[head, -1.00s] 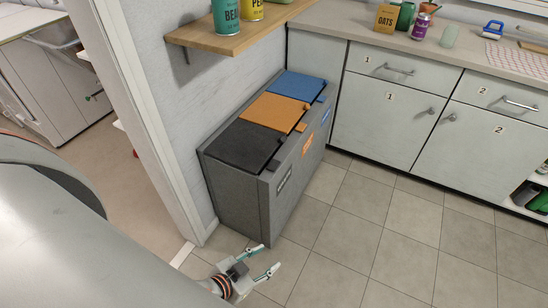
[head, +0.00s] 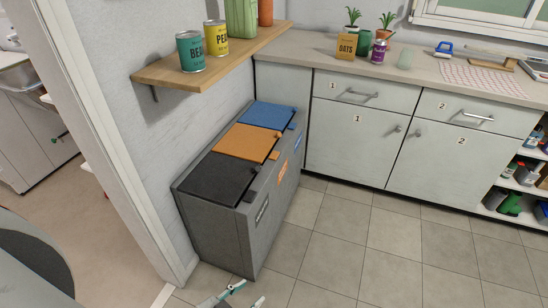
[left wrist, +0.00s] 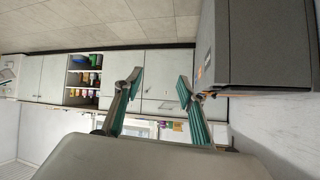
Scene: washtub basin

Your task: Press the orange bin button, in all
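The grey bin unit (head: 223,238) stands against the wall, with black, orange and blue lids on top. The orange lid (head: 246,142) is the middle one and lies shut. A small orange button (head: 274,156) sits at its front edge, above an orange label (head: 282,173). My left gripper (head: 247,294) is at the bottom edge of the head view, low in front of the bin's near end and apart from it. In the left wrist view its fingers (left wrist: 160,85) are spread with nothing between them, and the bin's grey side (left wrist: 262,42) is at the upper right. My right gripper is not in view.
A wooden shelf (head: 200,62) with cans juts from the wall above the bin. A counter (head: 420,66) with cabinets stands at the back, beside the bin's far end. The tiled floor (head: 375,250) right of the bin is clear. A doorway frame (head: 120,150) is at left.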

